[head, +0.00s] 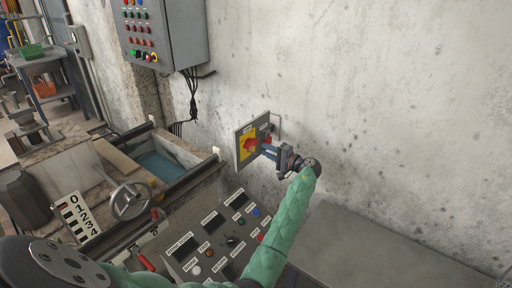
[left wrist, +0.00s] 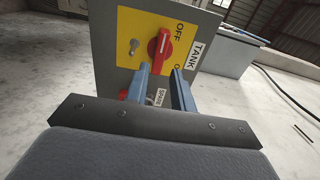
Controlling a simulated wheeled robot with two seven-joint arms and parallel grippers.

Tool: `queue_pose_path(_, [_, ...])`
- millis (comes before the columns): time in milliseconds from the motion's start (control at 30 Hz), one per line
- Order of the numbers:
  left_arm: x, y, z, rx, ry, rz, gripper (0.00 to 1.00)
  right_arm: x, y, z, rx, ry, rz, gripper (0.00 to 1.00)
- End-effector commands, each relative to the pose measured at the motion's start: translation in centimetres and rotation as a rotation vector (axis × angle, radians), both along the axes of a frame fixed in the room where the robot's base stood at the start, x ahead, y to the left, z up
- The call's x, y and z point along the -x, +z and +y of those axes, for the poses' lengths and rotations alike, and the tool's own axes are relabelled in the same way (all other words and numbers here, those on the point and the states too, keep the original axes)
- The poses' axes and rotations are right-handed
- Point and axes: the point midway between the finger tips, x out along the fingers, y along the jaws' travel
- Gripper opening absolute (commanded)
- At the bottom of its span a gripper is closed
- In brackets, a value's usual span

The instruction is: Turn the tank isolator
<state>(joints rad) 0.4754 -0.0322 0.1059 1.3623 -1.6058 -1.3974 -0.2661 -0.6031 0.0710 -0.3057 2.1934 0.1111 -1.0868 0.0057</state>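The tank isolator's red handle (left wrist: 161,46) sits on a yellow plate (left wrist: 136,40) marked OFF, next to a TANK label (left wrist: 196,53). In the head view the red handle (head: 250,145) is on the grey wall panel (head: 239,129). My left gripper (head: 269,151) is in front of the panel, to the right of the handle. In the left wrist view its two blue fingers (left wrist: 160,72) are apart, with the handle's lower end between or just beyond their tips; contact cannot be told. My right gripper is not in view.
A second red part (left wrist: 123,94) and another small label (left wrist: 159,97) show low on the panel, partly hidden by the fingers. A sloped control desk (head: 215,238) stands below the panel. A handwheel (head: 129,201) is to the left. A button cabinet (head: 175,35) hangs above.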

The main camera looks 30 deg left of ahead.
Motion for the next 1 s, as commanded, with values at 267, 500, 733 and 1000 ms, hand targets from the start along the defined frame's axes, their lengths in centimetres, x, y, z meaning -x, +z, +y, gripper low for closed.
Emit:
queue_pose_path(267, [-0.3,0.2,4.1,0.001,0.001,-0.001,0.25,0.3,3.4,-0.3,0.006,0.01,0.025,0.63])
queue_pose_path(500, [-0.4,0.0,6.0,0.002,0.0,-0.001,0.25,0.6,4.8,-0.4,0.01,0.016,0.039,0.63])
queue_pose_path(733, [-0.4,0.0,6.2,0.002,0.0,-0.001,0.25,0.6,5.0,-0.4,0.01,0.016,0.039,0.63])
queue_pose_path(1000, [-0.4,0.0,6.2,0.002,0.0,-0.001,0.0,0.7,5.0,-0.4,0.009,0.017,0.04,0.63])
